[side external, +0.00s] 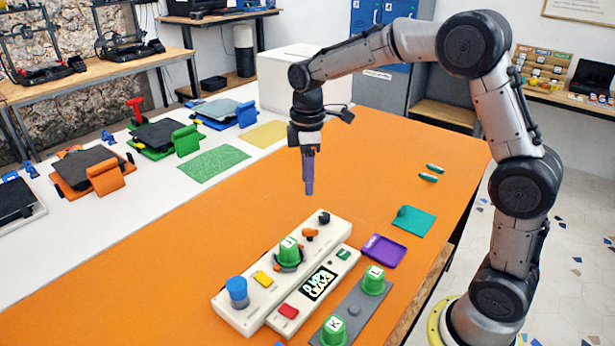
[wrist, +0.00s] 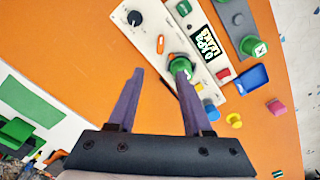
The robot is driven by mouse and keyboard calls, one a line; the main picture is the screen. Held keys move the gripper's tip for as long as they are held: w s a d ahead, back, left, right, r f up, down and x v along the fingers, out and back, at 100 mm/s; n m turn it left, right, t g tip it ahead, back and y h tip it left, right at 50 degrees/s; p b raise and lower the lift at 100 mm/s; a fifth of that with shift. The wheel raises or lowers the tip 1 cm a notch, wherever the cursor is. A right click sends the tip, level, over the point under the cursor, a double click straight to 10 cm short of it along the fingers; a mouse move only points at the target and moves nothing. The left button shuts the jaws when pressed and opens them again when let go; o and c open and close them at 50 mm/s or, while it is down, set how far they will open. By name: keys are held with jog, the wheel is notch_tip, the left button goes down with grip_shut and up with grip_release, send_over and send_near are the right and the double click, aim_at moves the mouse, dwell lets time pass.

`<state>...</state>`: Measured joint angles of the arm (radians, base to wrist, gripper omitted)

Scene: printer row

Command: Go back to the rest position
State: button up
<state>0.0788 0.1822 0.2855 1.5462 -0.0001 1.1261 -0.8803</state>
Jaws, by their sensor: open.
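My gripper (side external: 308,192) points down above the orange table, behind the white control panel and apart from it. In the wrist view my gripper (wrist: 159,68) is open, with nothing between its two purple fingers. The white control panel (side external: 239,317) carries a blue knob (side external: 237,290), a black knob (side external: 324,217), an orange switch (side external: 310,233) and a display (side external: 318,283). A green lettered cap (side external: 288,251) sits on the panel; in the wrist view this cap (wrist: 181,67) shows behind the right finger, partly hidden.
A grey strip (side external: 353,308) with two green lettered caps lies in front of the panel. A purple tray (side external: 383,251) and teal mat (side external: 413,221) lie to its right. Several small printers and a white box (side external: 285,78) stand behind.

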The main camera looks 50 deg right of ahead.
jog(key=s+a+r+m+t, duration=0.2)
jog(key=s+a+r+t, duration=0.15)
jog(key=s+r, duration=0.9)
jog(key=s+f+m+t, duration=0.2)
jog(key=s+f+m, duration=0.4)
jog(key=s, duration=0.6)
jog(key=shift+s+f+m, duration=0.35)
jog(key=shift+f+m, duration=0.05)
jog(key=shift+m, duration=0.2)
